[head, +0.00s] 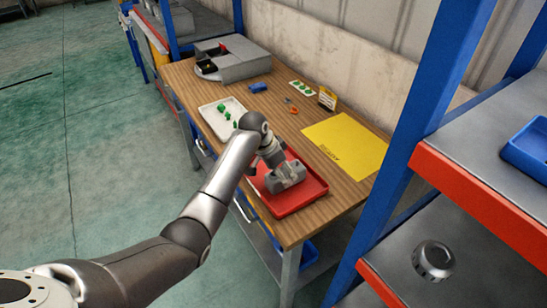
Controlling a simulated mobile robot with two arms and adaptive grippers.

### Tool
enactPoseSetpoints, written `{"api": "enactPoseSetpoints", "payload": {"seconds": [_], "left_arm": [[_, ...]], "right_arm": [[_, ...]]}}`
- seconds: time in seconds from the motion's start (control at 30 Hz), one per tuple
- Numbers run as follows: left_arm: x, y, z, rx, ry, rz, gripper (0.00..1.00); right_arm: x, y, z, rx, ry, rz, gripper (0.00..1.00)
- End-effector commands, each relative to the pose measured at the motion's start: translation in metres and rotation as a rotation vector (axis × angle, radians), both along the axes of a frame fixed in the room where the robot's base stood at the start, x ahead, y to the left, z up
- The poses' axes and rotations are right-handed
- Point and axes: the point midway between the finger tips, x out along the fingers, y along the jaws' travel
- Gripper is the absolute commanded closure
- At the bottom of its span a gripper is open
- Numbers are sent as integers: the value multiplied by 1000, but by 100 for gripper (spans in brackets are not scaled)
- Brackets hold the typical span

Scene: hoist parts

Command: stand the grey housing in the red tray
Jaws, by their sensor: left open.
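The red tray (304,199) lies on the near right part of the wooden workbench. The grey housing (287,178), a blocky piece, is in the tray towards its far left part. My left arm reaches in from the left, and my left gripper (271,160) is open right at the housing, above the tray. The gripper overlaps the housing's far side, so I cannot tell whether they touch. Whether the housing stands flat is too small to tell. My right gripper is not in view.
A white tray with green parts (206,109) is left of my gripper. A yellow mat (346,145) lies right of the tray. A grey box (240,67) stands at the far end. A blue-posted rack with a round metal part (433,260) stands at the right.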

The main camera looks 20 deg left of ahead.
Motion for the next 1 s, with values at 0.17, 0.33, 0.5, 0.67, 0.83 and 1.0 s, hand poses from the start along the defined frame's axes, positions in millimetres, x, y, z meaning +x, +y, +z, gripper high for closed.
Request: {"api": "enactPoseSetpoints", "payload": {"seconds": [0.17,0.33,0.5,0.67,0.83,1.0], "left_arm": [[-9,9,31,0,-5,0,29],[-18,15,57,0,-4,0,29],[-24,19,75,-1,-2,-1,29],[-25,20,80,-1,-2,0,29],[-26,20,80,-1,0,0,29],[-25,20,80,-1,0,0,29]], "right_arm": [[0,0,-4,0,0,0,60],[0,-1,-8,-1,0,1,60],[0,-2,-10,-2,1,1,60],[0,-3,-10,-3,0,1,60],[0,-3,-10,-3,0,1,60],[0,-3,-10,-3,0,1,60]]}}
